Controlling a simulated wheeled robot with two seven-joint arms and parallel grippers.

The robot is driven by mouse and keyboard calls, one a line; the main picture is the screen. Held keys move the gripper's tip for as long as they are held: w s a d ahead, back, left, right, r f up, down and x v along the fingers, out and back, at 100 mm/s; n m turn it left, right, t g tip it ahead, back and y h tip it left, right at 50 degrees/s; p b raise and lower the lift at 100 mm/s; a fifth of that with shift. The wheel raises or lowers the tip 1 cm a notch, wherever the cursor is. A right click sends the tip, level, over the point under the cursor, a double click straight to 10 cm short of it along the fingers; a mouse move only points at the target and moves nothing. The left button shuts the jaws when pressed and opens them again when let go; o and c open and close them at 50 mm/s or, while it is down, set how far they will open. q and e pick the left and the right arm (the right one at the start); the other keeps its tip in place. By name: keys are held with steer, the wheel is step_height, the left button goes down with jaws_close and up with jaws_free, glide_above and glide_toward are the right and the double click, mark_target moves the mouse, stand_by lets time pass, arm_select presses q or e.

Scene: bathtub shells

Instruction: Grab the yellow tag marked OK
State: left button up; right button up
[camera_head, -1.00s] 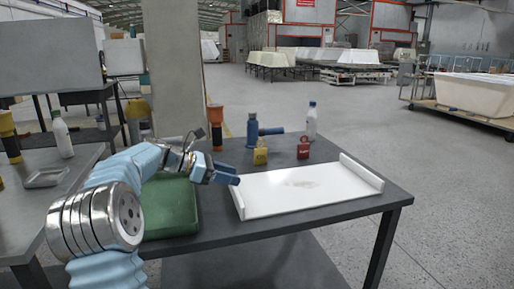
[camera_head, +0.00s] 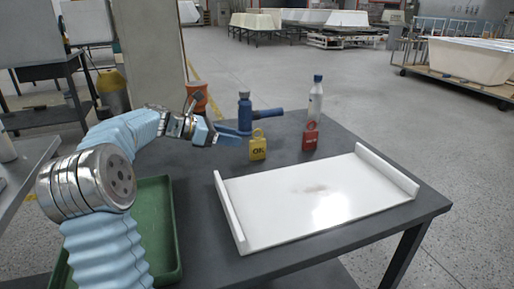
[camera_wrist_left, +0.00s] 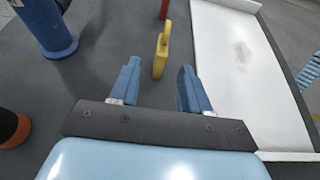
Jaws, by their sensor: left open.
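The yellow tag marked OK (camera_head: 258,150) stands upright on the dark table, behind the white panel's left corner. In the left wrist view the yellow tag (camera_wrist_left: 161,55) shows edge-on, just ahead of the gap between my fingers. My left gripper (camera_head: 236,136) is just left of the tag in the head view. In the left wrist view my left gripper (camera_wrist_left: 157,86) has its two blue fingers apart with nothing between them.
A red tag (camera_head: 310,137) stands right of the yellow one, with a white bottle (camera_head: 316,98) behind it. A blue tool (camera_head: 245,112) and an orange container (camera_head: 197,97) stand behind my gripper. The white panel (camera_head: 290,225) covers the table's front. A green tray (camera_head: 166,225) lies left.

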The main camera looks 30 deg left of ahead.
mark_target(252, 140)
arm_select(q)
steer(key=x, duration=0.7)
steer(key=shift+w+d+r, duration=0.1)
steer(key=shift+d, duration=0.2)
steer(key=shift+c, duration=0.2)
jaws_close()
